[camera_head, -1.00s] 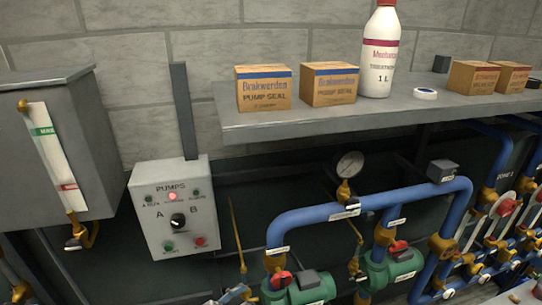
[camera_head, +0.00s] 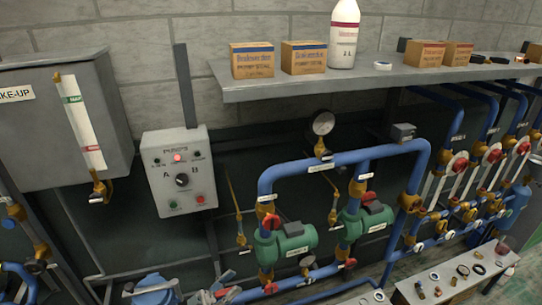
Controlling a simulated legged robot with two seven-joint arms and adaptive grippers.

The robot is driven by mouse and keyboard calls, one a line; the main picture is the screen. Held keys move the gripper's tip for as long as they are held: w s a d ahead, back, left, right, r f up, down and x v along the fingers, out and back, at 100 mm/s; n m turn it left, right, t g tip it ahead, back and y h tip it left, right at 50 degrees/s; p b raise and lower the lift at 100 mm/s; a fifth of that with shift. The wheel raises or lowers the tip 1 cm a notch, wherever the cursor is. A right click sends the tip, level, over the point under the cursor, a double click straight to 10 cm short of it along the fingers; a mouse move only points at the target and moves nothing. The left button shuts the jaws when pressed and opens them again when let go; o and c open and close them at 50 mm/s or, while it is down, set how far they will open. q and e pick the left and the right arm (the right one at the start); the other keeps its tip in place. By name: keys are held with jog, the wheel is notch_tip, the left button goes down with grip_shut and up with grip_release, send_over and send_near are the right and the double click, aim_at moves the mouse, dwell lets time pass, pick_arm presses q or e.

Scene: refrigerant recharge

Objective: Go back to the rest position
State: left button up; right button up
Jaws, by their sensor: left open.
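My left gripper (camera_head: 222,284) shows only in small part at the bottom edge, left of the green pumps, as grey finger-like parts. It is open, and I see nothing held in it. The frame's lower edge and the clutter of pipes hide most of it. My right gripper is not in view.
A grey pump panel (camera_head: 179,170) with a lit red lamp hangs on the wall. Blue pipes (camera_head: 290,176) and green pumps (camera_head: 286,243) stand right of the gripper. A shelf (camera_head: 300,84) holds boxes and a white bottle (camera_head: 344,35). A low bench (camera_head: 410,290) carries small parts.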

pick_arm(q)
jog(key=w+a+f+n+t+y, duration=0.3)
jog(key=f+n+y, duration=0.25)
jog(key=f, duration=0.55)
jog(key=w+a+f+n+t+y, duration=0.35)
jog(key=f+y, duration=0.35)
jog(key=f, duration=0.3)
jog(key=s+a+f+n+g+y, duration=0.1)
jog(key=s+a+f+g+y, duration=0.15)
jog(key=f, duration=0.75)
jog(key=s+a+f+n+g+y, duration=0.1)
jog(key=s+f+y, duration=0.3)
jog(key=f, duration=0.5)
jog(key=s+a+f+g+y, duration=0.2)
jog(key=s+f+g, duration=0.4)
jog(key=s+f, duration=0.95)
jog(key=s+f+g, duration=0.3)
jog(key=s+f, duration=0.2)
jog(key=s, duration=0.6)
jog(key=s+f+m+g+y, duration=0.1)
jog(key=s+f+g, duration=0.2)
jog(key=s, duration=0.9)
notch_tip(320, 180, down, 2)
jog(key=shift+d+f+g, duration=0.1)
jog(key=shift+d+g, duration=0.2)
jog(key=shift+g, duration=0.1)
jog(key=shift+w, duration=0.1)
